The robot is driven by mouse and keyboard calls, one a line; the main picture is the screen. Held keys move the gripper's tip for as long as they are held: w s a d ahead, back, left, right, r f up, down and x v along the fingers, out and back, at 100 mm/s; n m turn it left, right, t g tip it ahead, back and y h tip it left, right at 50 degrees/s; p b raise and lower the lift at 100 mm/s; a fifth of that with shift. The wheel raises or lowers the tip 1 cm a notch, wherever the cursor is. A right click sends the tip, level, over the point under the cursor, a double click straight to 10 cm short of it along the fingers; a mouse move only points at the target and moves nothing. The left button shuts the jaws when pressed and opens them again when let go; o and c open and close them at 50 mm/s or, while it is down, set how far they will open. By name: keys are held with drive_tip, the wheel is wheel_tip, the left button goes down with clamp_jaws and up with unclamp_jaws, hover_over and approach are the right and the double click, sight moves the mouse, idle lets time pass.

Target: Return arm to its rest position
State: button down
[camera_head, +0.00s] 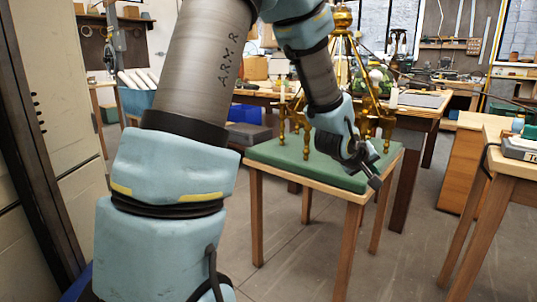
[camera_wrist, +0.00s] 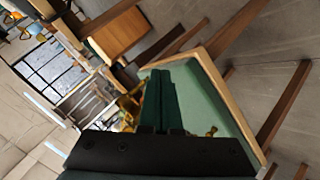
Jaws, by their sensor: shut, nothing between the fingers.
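My arm crosses the head view from the lower left, over the top and down to the middle. My gripper (camera_head: 375,182) hangs near the front right edge of the green-topped table (camera_head: 275,152). In the wrist view its fingers (camera_wrist: 170,72) are together with nothing between them. A brass lamp (camera_head: 342,60) with several arms stands upright on that table, behind my forearm, which hides part of it. The wrist view shows small bits of its brass (camera_wrist: 130,104) beside the fingers. The table's green top and pale wooden edge (camera_wrist: 222,88) also show there.
A workbench (camera_head: 425,112) with tools and a plant stands behind the table. Another wooden bench (camera_head: 510,160) is at the right. A tall pale cabinet (camera_head: 60,110) is at the left. Grey floor (camera_head: 410,250) is free between the table and the right bench.

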drive_tip(key=a+f+y, duration=0.3)
drive_tip(key=a+y, duration=0.1)
drive_tip(key=a, duration=0.9)
drive_tip(key=s+a+f+m+g+y, duration=0.1)
drive_tip(key=s+a+g, duration=0.1)
drive_tip(key=s+a, duration=0.35)
drive_tip(key=s+a+f+g+y, duration=0.1)
drive_tip(key=s+a+g+y, duration=0.15)
drive_tip(key=a, duration=0.65)
drive_tip(key=s+a+f+m+g+y, duration=0.1)
drive_tip(key=s+a, duration=0.3)
drive_tip(key=a, duration=0.3)
wheel_tip(320, 180, up, 19)
drive_tip(key=p, duration=1.8)
drive_tip(key=shift+s+d+p, duration=0.15)
drive_tip(key=shift+s+p, duration=0.2)
drive_tip(key=shift+p, duration=0.05)
